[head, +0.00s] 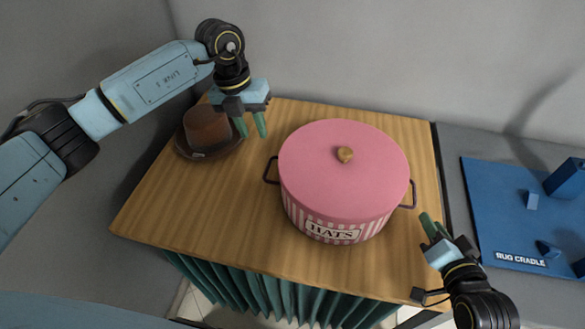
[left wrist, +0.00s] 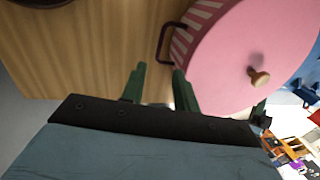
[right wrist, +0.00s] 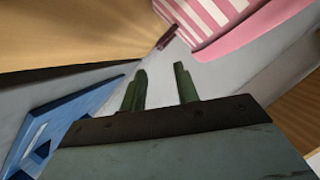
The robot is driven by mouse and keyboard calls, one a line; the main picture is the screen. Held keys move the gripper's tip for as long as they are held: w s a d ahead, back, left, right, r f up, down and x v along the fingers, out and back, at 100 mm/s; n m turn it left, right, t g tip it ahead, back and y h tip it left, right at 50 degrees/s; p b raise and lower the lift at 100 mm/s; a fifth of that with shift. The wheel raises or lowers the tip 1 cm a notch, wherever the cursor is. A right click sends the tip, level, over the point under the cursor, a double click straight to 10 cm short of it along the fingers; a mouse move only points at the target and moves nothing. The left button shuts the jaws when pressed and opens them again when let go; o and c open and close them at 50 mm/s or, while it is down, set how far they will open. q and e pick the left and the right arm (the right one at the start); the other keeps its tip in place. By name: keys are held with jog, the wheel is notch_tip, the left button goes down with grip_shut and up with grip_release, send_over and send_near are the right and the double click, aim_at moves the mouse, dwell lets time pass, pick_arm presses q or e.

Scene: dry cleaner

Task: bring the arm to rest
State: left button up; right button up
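My left gripper (head: 252,127) is open and empty, above the back left of the wooden table, between the brown hat and the pink hat box. Its green fingers (left wrist: 160,88) stand apart in the left wrist view, with bare wood and the box's side handle beyond. My right gripper (head: 429,226) is at the table's right edge, just right of the box's right handle. Its fingers (right wrist: 160,90) are apart with nothing between them in the right wrist view. The pink round hat box (head: 318,172) has its lid on, with a wooden knob and a "HATS" label.
The brown hat (head: 207,127) lies at the table's back left, close to my left gripper. A blue mat (head: 500,215) marked "RUG CRADLE" with blue blocks lies on the grey surface at right. The wooden table (head: 190,215) is clear at front left. A green curtain (head: 265,297) hangs below.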

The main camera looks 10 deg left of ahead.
jog(key=shift+s+d+r, duration=0.15)
jog(key=shift+s, duration=0.2)
